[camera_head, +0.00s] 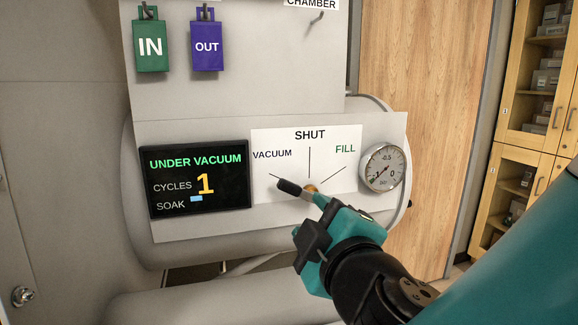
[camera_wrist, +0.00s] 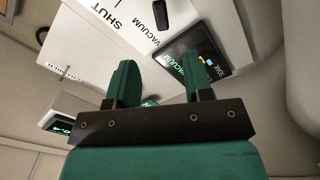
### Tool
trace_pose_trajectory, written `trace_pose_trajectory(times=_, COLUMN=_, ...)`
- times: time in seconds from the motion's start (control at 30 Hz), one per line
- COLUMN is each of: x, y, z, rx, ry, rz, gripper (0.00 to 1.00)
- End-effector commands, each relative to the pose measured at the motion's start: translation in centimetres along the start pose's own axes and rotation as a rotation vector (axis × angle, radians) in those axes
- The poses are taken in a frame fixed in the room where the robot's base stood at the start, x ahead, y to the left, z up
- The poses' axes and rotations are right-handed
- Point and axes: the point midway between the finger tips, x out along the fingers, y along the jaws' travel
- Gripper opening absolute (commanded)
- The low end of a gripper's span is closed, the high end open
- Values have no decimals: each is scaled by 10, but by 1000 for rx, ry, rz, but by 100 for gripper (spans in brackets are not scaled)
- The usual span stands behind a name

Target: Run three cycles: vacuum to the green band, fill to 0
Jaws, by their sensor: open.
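The valve handle (camera_head: 289,187) is a black grip on a brass hub (camera_head: 311,188). It points left, along the VACUUM line of the white SHUT/VACUUM/FILL plate (camera_head: 335,160). In the wrist view, the black grip (camera_wrist: 160,14) shows beyond my fingers. My gripper (camera_head: 316,200) is just in front of the hub, partly covering it; in the wrist view my gripper (camera_wrist: 160,78) is open with nothing between its fingers. The round gauge (camera_head: 383,167) has its needle at lower left, near the green band. The display (camera_head: 199,180) reads UNDER VACUUM, CYCLES 1, with a short blue SOAK bar.
A green IN tag (camera_head: 150,46) and a purple OUT tag (camera_head: 207,46) hang above on the panel. A hook (camera_head: 316,18) sits under the CHAMBER label. A wooden door (camera_head: 410,90) and glazed cabinets (camera_head: 530,120) stand at right.

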Motion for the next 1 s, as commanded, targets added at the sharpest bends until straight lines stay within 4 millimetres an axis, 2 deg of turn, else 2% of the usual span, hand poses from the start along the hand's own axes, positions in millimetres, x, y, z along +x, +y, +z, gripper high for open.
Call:
trace_pose_trajectory(times=0.03, x=6, y=6, z=-3, rx=-7, ry=-5, rz=-3, gripper=47)
trace_pose_trajectory(times=0.17, x=17, y=5, z=-1, rx=-6, ry=-5, rz=-8, gripper=47)
trace_pose_trajectory(times=0.4, x=73, y=6, z=0, rx=1, ry=-7, rz=-4, gripper=47)
trace_pose_trajectory(times=0.6, x=110, y=4, z=0, rx=3, ry=-3, rz=-5, gripper=47)
trace_pose_trajectory(times=0.8, x=129, y=0, z=1, rx=2, ry=-2, rz=-5, gripper=47)
trace_pose_trajectory(times=1.0, x=133, y=-2, z=2, rx=2, ry=0, rz=-6, gripper=47)
